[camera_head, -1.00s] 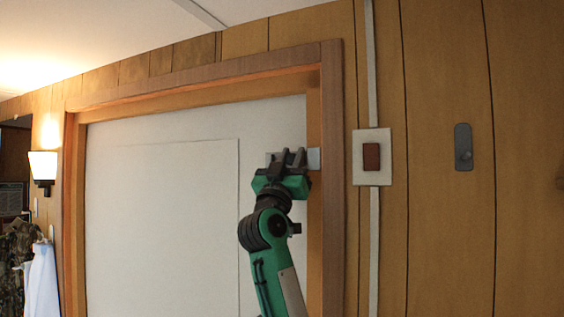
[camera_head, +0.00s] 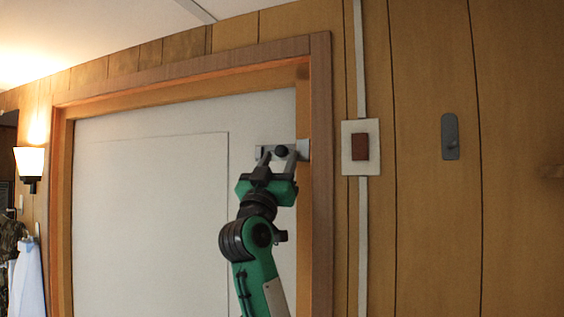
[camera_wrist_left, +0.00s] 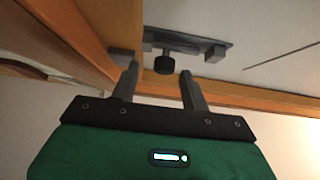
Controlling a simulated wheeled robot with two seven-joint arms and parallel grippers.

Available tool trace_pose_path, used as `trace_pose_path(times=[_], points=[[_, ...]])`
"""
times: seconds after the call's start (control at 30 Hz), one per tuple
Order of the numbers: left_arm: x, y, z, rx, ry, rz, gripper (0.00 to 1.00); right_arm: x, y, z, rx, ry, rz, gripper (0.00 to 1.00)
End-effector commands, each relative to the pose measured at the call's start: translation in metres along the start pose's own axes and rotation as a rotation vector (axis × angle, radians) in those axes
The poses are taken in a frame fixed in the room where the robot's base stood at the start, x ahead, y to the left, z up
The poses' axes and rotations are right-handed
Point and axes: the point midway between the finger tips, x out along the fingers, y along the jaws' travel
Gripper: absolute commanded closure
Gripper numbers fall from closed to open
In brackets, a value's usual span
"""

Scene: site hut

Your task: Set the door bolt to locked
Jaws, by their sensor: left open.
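The door bolt (camera_head: 265,152) is a grey metal plate with a dark round knob (camera_head: 282,151), on the white door near its right edge. A light metal keeper (camera_head: 303,149) sits on the frame beside it. My left gripper (camera_head: 279,155) is open in front of the bolt, with the knob showing between its fingertips. In the left wrist view the knob (camera_wrist_left: 164,64) lies beyond and between the two open fingers, seemingly not gripped. Contact with the bolt cannot be told. My right gripper is not in view.
The white door (camera_head: 150,220) stands in a wooden frame (camera_head: 320,200). A lit wall lamp (camera_head: 30,163) and hanging clothes (camera_head: 28,280) are at the left.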

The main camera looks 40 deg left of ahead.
Motion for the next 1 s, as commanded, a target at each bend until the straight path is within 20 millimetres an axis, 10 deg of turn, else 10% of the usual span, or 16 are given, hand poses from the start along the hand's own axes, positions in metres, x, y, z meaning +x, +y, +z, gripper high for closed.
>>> trace_pose_path(times=[0.43,1.0], points=[[-0.087,0.001,0.003,0.002,-0.001,0.001,0.54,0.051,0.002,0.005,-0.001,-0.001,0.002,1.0],[-0.098,0.002,0.001,0.0,-0.002,0.001,0.54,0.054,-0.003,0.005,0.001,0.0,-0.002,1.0]])
